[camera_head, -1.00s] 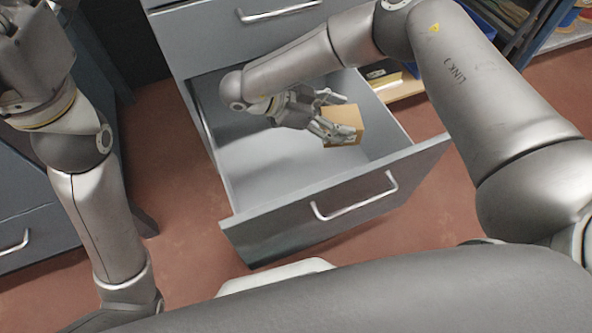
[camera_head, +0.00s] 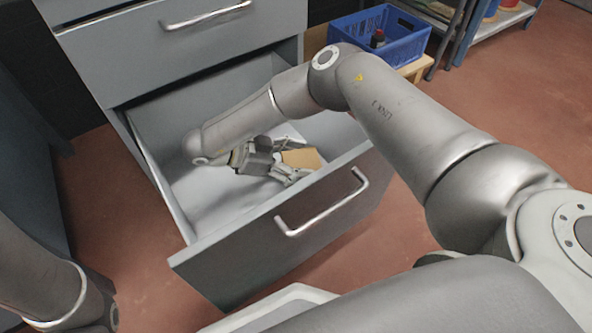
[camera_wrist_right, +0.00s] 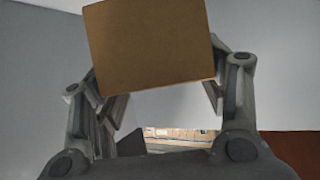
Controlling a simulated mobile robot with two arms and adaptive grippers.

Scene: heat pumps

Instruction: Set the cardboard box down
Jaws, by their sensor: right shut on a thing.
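The cardboard box (camera_head: 301,158) is a small brown box inside the open grey drawer (camera_head: 322,212). It also shows large at the top of the right wrist view (camera_wrist_right: 152,45), slightly tilted in the picture. My right gripper (camera_head: 290,159) reaches down into the drawer and is shut on the box, with one finger on each side of it. In the right wrist view the fingers (camera_wrist_right: 160,88) flank the box. Whether the box touches the drawer floor cannot be told. Part of my left arm shows at the lower left, but its gripper is out of view.
The drawer's front panel with its metal handle (camera_head: 322,203) stands near me. A shut drawer (camera_head: 190,50) is above and behind. A blue crate (camera_head: 385,40) holding a dark bottle stands at the back right. The drawer floor left of my right gripper is bare.

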